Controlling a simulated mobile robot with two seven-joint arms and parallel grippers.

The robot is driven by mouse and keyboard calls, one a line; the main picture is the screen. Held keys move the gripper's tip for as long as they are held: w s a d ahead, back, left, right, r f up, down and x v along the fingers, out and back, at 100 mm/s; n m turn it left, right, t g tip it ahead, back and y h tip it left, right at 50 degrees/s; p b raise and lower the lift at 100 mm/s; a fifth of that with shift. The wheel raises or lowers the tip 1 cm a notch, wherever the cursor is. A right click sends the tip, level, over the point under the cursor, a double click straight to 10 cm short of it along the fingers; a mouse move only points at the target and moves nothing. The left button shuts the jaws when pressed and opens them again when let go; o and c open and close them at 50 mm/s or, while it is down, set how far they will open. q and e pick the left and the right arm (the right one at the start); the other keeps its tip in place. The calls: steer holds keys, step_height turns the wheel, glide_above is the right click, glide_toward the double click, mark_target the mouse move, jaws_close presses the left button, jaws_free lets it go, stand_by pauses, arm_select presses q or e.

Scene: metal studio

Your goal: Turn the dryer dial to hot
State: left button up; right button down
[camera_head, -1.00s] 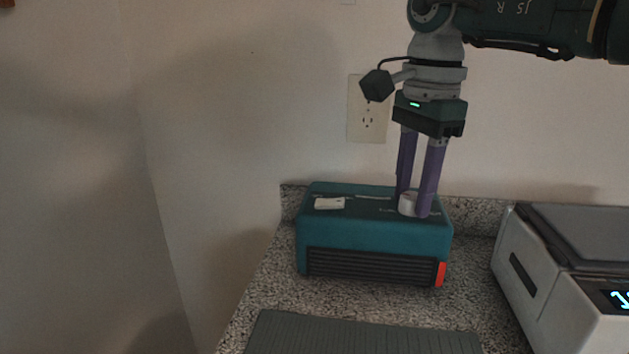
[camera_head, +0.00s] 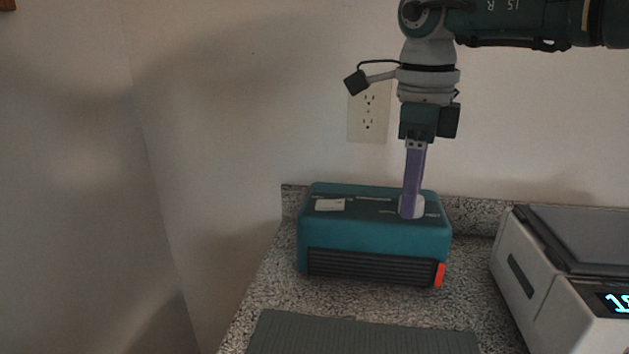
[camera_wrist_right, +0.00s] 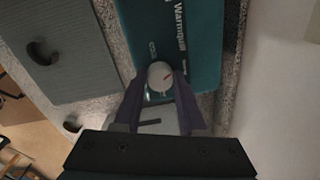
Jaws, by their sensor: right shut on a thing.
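The dryer (camera_head: 375,235) is a teal box with a dark front grille and a red-orange part at its front right corner, standing on the speckled counter. Its white round dial (camera_head: 405,211) is on the top right. My right gripper (camera_head: 411,212) points straight down from above and is shut on the dial, one purple finger at each side in the wrist view (camera_wrist_right: 160,84). In the head view the near finger hides part of the dial. My left gripper is not in view.
A grey device with a lit display (camera_head: 560,270) stands to the right of the dryer. A ribbed grey mat (camera_head: 360,335) lies in front of it. A wall with an outlet (camera_head: 368,115) is close behind. Speckled counter shows between dryer and grey device.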

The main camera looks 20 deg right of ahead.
steer(key=m, duration=0.5)
steer(key=shift+m, duration=0.3)
steer(key=m, duration=0.5)
steer(key=shift+w+g, duration=0.1)
steer(key=shift+g, duration=0.2)
steer(key=m, duration=0.5)
steer(key=shift+m, duration=0.4)
steer(key=m+b, duration=0.1)
steer(key=m, duration=0.4)
steer(key=shift+d, duration=0.1)
steer(key=shift+c, duration=2.4)
jaws_free()
steer(key=shift+r, duration=0.1)
